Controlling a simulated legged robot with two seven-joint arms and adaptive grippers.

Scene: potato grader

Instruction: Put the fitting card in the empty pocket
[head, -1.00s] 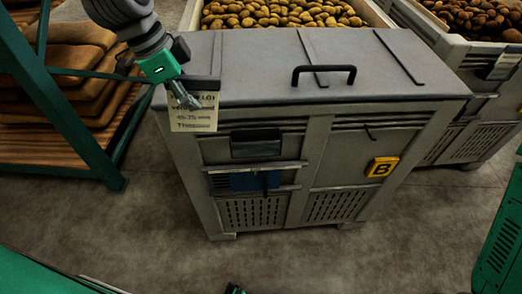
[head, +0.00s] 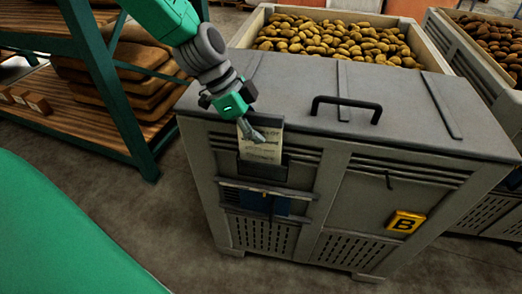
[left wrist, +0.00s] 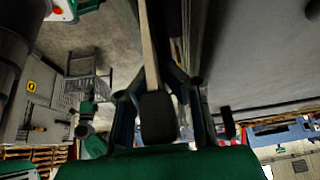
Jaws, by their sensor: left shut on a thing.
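My left gripper (head: 250,131) is shut on a pale printed card (head: 262,146) and holds it upright by its top part. The card is at the front of a grey lidded crate (head: 420,175). Its lower part overlaps a dark-framed pocket (head: 262,172) on the crate's front. I cannot tell whether its lower edge is inside the pocket or just in front of it. In the left wrist view the card (left wrist: 149,50) shows edge-on as a thin pale strip above the fingers. My right gripper is not in view.
A black handle (head: 345,104) stands on the crate's lid. A yellow B plate (head: 405,222) and a blue panel (head: 254,201) are on its front. A bin of potatoes (head: 335,38) stands behind, and a shelf with sacks (head: 140,72) is at the left.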

